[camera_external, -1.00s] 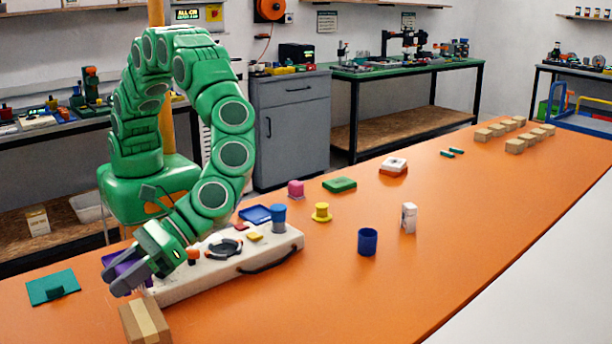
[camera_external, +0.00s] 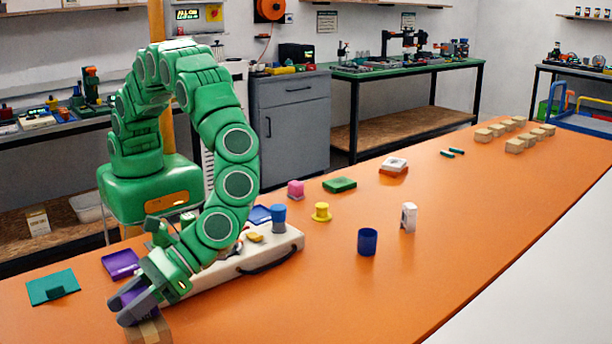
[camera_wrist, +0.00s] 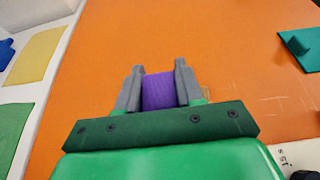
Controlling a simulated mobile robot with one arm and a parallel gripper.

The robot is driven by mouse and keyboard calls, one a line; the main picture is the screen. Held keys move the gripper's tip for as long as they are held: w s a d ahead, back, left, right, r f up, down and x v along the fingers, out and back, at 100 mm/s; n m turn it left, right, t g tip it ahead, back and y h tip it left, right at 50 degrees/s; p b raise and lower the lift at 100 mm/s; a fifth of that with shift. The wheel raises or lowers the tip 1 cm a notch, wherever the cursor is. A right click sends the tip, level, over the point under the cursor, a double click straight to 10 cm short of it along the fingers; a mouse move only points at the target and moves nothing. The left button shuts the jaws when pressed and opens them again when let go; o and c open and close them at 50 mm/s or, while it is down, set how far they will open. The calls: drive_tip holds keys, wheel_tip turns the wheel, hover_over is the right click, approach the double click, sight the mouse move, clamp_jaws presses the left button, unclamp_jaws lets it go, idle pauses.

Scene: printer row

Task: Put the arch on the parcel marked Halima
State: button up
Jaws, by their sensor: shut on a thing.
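My gripper (camera_external: 124,306) is shut on a purple piece (camera_external: 132,296). In the wrist view the purple piece (camera_wrist: 159,93) sits between the two grey fingers, which hide its sides, so I cannot tell whether it is an arch. A brown cardboard parcel (camera_external: 150,332) with a lighter tape strip lies at the near edge of the orange table. In the external view my gripper overlaps the parcel's top; I cannot tell whether the piece touches it. No name is readable on the parcel. A small white upright piece (camera_external: 408,218) with a notch stands farther right.
A white panel box (camera_external: 235,262) with a black handle lies right of my gripper. A purple tray (camera_external: 120,264) and a teal plate (camera_external: 52,287) lie to the left. A blue cup (camera_external: 367,241) and yellow piece (camera_external: 321,212) stand farther right. The front right of the table is clear.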

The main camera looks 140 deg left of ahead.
drive_tip(key=shift+f, duration=0.15)
drive_tip(key=o, duration=1)
drive_tip(key=shift+o, duration=0.2)
